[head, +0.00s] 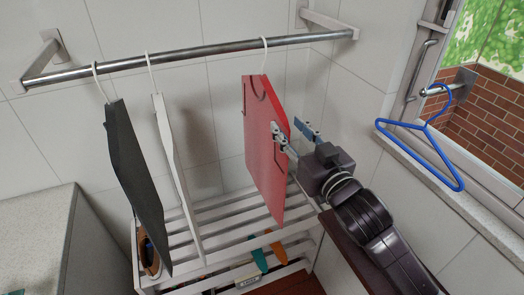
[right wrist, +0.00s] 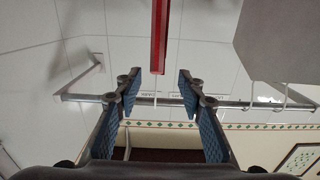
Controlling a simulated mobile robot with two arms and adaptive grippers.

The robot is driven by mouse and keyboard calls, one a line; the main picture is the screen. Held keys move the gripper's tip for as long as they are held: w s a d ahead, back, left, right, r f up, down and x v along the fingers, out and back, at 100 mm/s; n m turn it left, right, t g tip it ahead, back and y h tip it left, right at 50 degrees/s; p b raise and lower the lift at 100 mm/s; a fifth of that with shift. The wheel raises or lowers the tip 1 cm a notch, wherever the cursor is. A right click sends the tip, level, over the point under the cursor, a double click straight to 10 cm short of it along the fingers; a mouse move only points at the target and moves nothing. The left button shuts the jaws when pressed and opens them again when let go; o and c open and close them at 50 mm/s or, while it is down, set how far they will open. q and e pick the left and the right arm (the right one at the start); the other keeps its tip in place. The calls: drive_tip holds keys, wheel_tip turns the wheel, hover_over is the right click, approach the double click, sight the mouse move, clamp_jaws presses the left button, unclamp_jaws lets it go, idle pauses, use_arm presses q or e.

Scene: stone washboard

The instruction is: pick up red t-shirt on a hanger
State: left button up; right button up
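The red t-shirt (head: 263,150) hangs edge-on from the metal rail by a white hook, right of two other garments. In the right wrist view the red t-shirt (right wrist: 159,35) is a narrow red strip with its thin hook (right wrist: 155,95) in line between the finger pads. My right gripper (head: 291,130) is at the shirt's right edge, in its upper half. Its fingers (right wrist: 157,86) are spread, one on each side of the strip, with gaps visible on both sides. My left gripper is not in view.
A black garment (head: 135,180) and a white garment (head: 178,175) hang from the rail (head: 200,50) to the left. A slatted white rack (head: 215,215) stands below. A blue hanger (head: 425,150) hangs by the window at right. A grey counter (head: 35,235) is at lower left.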

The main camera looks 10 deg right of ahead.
wheel_tip(320, 180, down, 8)
drive_tip(key=b, duration=0.7)
drive_tip(key=p, duration=0.3)
approach(262, 130)
drive_tip(key=shift+w+r, duration=1.2)
drive_tip(key=shift+w+d+f, duration=0.1)
drive_tip(key=shift+w, duration=0.3)
clamp_jaws()
